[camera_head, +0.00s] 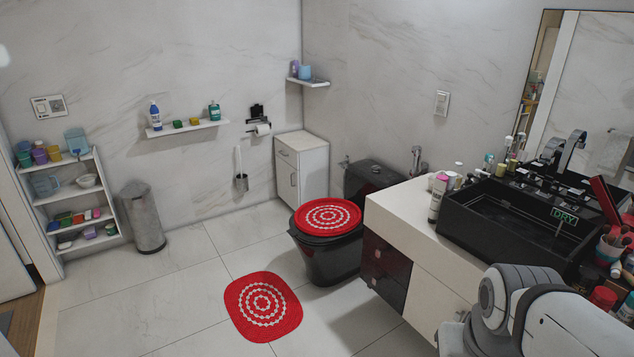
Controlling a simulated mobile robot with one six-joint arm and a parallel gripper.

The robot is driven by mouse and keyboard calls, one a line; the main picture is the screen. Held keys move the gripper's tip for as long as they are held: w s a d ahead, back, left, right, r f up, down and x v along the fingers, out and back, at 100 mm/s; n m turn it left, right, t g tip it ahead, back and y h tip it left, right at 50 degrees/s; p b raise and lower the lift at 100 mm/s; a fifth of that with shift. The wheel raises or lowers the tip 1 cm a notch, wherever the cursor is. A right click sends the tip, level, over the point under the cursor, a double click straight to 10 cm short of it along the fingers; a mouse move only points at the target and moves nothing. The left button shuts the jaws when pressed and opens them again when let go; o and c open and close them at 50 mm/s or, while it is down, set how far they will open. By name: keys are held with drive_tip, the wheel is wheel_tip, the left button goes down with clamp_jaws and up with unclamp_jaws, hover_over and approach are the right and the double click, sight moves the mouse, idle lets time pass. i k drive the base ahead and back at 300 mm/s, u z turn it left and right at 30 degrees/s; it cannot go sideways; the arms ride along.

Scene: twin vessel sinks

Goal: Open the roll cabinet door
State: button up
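A small white cabinet (312,168) stands in the back corner, beside the toilet paper roll (263,130) on the wall. It appears to be the roll cabinet. Its front faces left, with a drawer at the top and a narrow door (285,183) below. The door looks shut and has a small dark vertical handle (293,179). The black toilet partly hides the cabinet's lower right. My grey and white arm fills the bottom right corner, far from the cabinet. My gripper's fingertips do not show.
A black toilet with a red lid cover (328,216) stands just in front of the cabinet. A red mat (262,306) lies on the floor. A vanity (432,248) with a black sink is at right. Open tiled floor (170,285) lies left of the mat.

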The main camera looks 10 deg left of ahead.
sight(287, 177)
drive_tip(key=u, duration=0.25)
drive_tip(key=i, duration=0.95)
drive_tip(key=u, duration=0.65)
drive_tip(key=i, duration=1.6)
drive_tip(key=u, duration=0.5)
drive_tip(key=i, duration=1.55)
drive_tip(key=z, duration=0.3)
drive_tip(key=i, duration=2)
drive_tip(key=z, duration=0.4)
